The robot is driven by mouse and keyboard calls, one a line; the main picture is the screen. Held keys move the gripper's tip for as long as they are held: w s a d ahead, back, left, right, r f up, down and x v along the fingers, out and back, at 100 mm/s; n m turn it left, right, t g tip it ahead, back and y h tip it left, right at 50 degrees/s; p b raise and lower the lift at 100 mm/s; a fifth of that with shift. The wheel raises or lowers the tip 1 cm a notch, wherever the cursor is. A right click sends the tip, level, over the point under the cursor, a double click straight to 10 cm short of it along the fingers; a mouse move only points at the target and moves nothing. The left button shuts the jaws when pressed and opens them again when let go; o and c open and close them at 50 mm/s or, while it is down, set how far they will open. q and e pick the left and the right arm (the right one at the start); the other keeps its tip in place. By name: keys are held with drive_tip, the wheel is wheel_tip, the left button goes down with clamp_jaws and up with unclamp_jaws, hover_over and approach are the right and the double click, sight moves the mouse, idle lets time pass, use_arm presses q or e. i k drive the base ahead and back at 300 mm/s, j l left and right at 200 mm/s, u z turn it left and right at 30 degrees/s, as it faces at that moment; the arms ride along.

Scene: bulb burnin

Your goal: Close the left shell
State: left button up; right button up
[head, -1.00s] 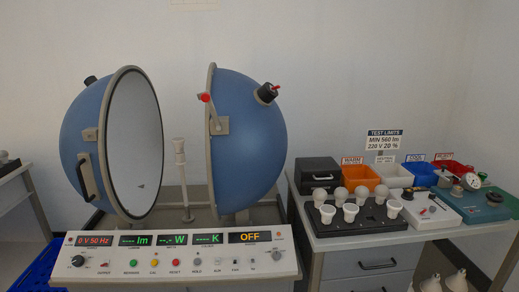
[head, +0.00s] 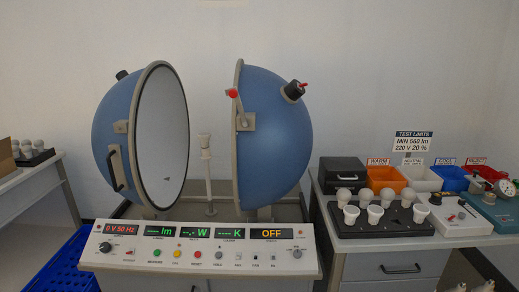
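The left shell (head: 120,125) is a blue half-sphere with a pale inner face ringed by a grey rim (head: 162,140). It stands open, apart from the right shell (head: 280,130). A dark handle (head: 116,167) sits on the front of the left shell. The right shell carries a red-ended lever (head: 232,93) at its rim and a black fitting on top. A white post (head: 207,165) stands in the gap between the shells, with a socket-like top. Neither of my grippers is in view.
A control panel (head: 200,247) reading OFF spans the front below the shells. On the right table, a black tray (head: 345,229) holds several bulbs, with coloured bins (head: 385,177) behind. A blue crate (head: 62,270) is on the floor at left, below another table (head: 25,188).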

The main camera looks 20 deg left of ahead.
sight(141, 136)
drive_tip(key=u, duration=1.5)
